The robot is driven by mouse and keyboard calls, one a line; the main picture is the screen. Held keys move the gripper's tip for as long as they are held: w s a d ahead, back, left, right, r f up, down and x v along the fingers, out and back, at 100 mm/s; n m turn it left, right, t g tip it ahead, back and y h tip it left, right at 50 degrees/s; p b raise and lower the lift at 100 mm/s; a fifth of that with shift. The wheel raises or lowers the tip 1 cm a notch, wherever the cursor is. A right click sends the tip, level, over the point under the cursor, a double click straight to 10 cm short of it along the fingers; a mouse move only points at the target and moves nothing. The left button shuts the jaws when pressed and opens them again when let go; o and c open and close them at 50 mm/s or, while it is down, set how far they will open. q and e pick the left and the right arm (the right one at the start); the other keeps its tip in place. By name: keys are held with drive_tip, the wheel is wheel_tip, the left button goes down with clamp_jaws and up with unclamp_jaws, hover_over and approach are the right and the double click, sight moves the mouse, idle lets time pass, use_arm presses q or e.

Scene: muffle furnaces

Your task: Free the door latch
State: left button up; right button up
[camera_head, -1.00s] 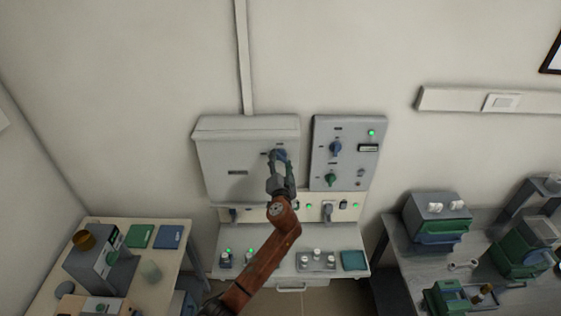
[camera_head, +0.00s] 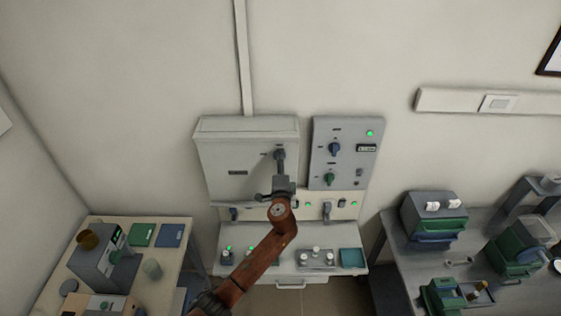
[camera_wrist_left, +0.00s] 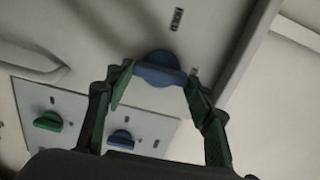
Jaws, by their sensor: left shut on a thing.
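The furnace door (camera_head: 225,180) is a grey, box-like panel on the wall. Its latch is a round blue knob (camera_wrist_left: 157,68), seen between my left fingertips in the left wrist view. My left gripper (camera_head: 279,153) is at the door's upper right and is shut on this knob; it also shows in the left wrist view (camera_wrist_left: 160,74). In the head view the gripper mostly hides the knob. The turn angle of the knob is hard to tell. My right gripper is not in view.
A control panel (camera_head: 348,125) with blue and green knobs is close on the right. Below are a row of switches and a grey shelf (camera_head: 240,272) with small parts. Side tables (camera_head: 180,235) with instruments stand left and right. The wall above is clear.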

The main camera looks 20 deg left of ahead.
use_arm(q)
drive_tip(key=shift+m, duration=0.3)
drive_tip(key=o, duration=0.9)
drive_tip(key=shift+o, duration=1.3)
drive_tip(key=v, duration=1.2)
